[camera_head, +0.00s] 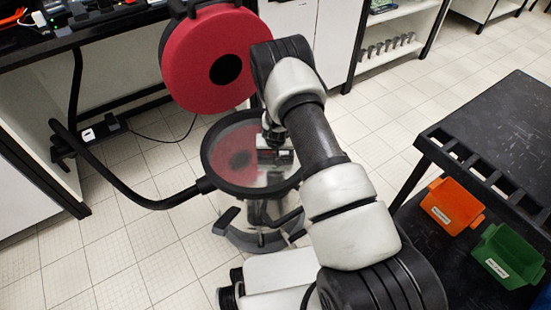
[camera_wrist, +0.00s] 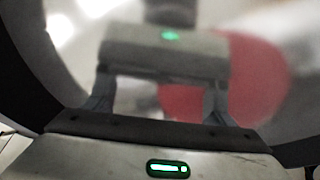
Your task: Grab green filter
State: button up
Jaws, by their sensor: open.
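I see no green filter in either view. A red round disc with a dark hub (camera_head: 199,62) stands upright on the shaker. Below it is a round, glossy, see-through plate with a black rim (camera_head: 207,165), which shows a blurred red patch. My gripper (camera_head: 275,155) is at this plate, partly hidden by my arm. In the wrist view my gripper (camera_wrist: 158,98) is open, with its two fingers apart and nothing seen between them. The glossy surface ahead shows a blurred mirror image of the gripper and of something red.
A black cart (camera_head: 490,115) stands at the right. An orange bin (camera_head: 452,205) and a green bin (camera_head: 508,255) are on its lower shelf. A bench is at the upper left; tiled floor lies between.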

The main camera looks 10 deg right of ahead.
jog(key=shift+r, duration=0.1)
jog(key=c, duration=1.4)
